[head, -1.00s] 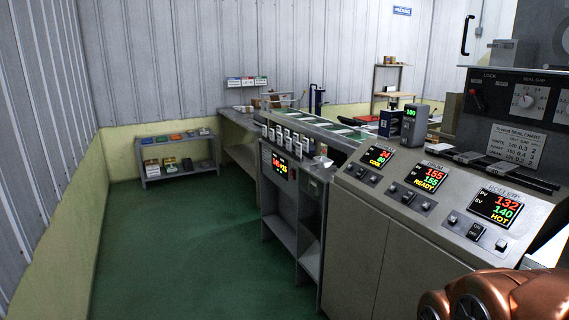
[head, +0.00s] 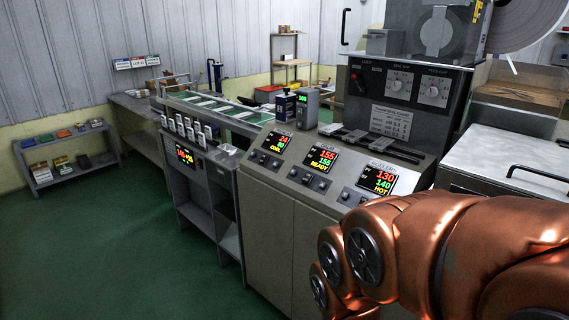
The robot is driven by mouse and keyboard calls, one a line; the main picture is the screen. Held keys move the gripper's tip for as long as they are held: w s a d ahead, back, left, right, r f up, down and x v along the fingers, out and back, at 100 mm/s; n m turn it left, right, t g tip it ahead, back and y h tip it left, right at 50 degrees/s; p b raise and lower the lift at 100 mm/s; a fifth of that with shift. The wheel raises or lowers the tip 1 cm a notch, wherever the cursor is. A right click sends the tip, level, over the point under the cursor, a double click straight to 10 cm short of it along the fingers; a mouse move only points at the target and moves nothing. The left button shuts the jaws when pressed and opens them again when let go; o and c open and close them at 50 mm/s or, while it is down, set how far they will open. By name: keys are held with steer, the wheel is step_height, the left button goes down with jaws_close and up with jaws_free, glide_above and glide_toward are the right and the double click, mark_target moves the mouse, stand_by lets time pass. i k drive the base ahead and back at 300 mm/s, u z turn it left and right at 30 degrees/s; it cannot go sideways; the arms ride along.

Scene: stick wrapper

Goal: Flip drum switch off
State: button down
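The drum display (head: 321,157) is the middle of three screens on the sloped grey console (head: 262,185). My copper arm comes in from the lower right, in front of the console's right end. My gripper is out of the picture, so its state and distance from the switch do not show.
The right screen (head: 376,179) reads 130, 140, HOT; the left screen (head: 277,142) has similar controls below it. A grey machine with dials (head: 411,100) stands behind the console. A steel-topped unit (head: 510,160) is at right. Green floor (head: 110,240) is clear at left.

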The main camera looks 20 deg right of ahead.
mark_target(307, 177)
steer(key=k, duration=1.35)
steer(key=u, duration=0.65)
steer(key=i, duration=1.75)
steer(key=z, duration=0.3)
